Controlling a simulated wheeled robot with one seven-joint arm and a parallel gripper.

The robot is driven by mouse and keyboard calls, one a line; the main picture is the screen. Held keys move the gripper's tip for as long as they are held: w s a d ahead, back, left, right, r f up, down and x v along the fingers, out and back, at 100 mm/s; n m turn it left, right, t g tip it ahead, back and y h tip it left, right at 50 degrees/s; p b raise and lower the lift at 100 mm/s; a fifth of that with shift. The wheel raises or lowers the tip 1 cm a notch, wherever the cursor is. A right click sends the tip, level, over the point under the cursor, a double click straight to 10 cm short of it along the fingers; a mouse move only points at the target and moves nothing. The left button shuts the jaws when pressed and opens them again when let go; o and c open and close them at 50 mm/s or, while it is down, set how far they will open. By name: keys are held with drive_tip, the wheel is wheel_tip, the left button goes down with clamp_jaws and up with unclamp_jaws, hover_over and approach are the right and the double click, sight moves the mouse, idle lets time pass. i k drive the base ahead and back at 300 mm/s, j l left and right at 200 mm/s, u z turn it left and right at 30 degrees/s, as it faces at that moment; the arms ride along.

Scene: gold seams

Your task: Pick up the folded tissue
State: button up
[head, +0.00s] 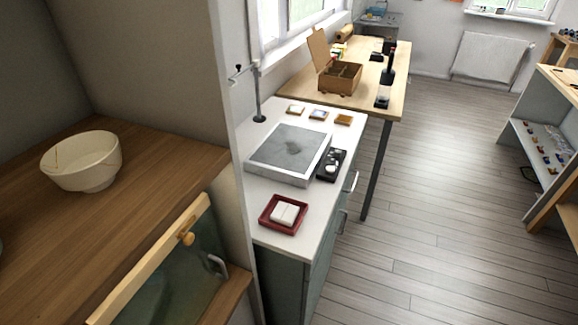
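The folded tissue (284,213) appears as a small white folded stack with a line across its middle. It lies in a dark red square tray (270,226) at the near end of the white counter (303,244). The tray's rim stands around it, and nothing covers it. My gripper is not in view.
A grey square-topped box (289,152) and a black tray (331,165) sit behind the tissue. The floor (430,215) right is clear.

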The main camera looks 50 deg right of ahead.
sight(284, 213)
drive_tip(key=i+l+u, duration=0.15)
drive_tip(key=l, duration=0.2)
drive_tip(key=i+l+u, duration=0.1)
drive_tip(key=l, duration=0.25)
drive_tip(key=i+l+u, duration=0.15)
drive_tip(key=l, duration=0.25)
